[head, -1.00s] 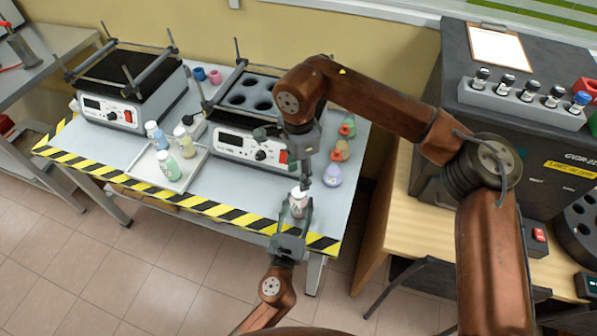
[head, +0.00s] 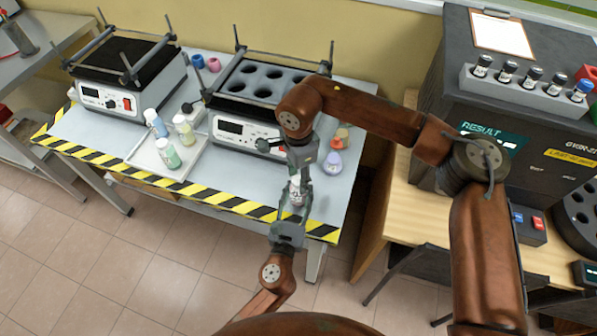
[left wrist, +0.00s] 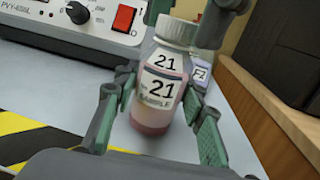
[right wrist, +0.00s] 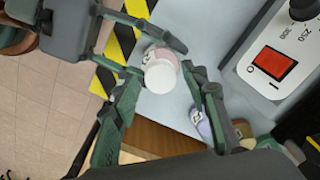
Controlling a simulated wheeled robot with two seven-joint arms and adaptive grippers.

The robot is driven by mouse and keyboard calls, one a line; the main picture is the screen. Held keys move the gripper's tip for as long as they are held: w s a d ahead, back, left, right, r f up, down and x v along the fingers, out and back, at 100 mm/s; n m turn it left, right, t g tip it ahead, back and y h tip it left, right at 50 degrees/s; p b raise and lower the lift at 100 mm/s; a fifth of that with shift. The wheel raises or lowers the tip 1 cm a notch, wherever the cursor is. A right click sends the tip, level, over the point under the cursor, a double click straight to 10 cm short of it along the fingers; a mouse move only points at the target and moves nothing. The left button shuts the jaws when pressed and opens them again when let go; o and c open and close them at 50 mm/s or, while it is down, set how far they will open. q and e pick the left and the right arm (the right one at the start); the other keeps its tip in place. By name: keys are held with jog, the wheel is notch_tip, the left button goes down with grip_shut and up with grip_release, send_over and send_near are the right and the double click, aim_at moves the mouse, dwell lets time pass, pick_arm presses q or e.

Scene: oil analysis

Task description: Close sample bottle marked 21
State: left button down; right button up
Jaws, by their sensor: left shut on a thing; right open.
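The sample bottle marked 21 (left wrist: 162,85) stands upright, with pinkish contents and a white cap on its top (right wrist: 160,76). In the head view the bottle (head: 296,190) is near the table's front right edge, partly hidden by grippers. My left gripper (head: 291,212) is shut on the bottle's body; in the left wrist view its green-padded fingers flank the label. My right gripper (head: 301,160) comes from above and is open, its fingers on either side of the cap in the right wrist view. Whether the cap is seated tightly cannot be told.
A white tray (head: 137,158) with several bottles stands to the left. A heating block (head: 243,127) with empty wells is behind the bottle. A striped tape edge (head: 190,197) runs along the front. A dark analyser (head: 470,75) is at the right.

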jog(key=shift+c, duration=0.3)
grip_shut()
jog(key=m, duration=0.8)
jog(key=shift+m, duration=0.4)
jog(key=m, duration=0.5)
jog(key=shift+f+m, duration=0.1)
jog(key=shift+m, duration=0.3)
jog(key=m, duration=0.4)
jog(key=shift+o, duration=0.7)
grip_release()
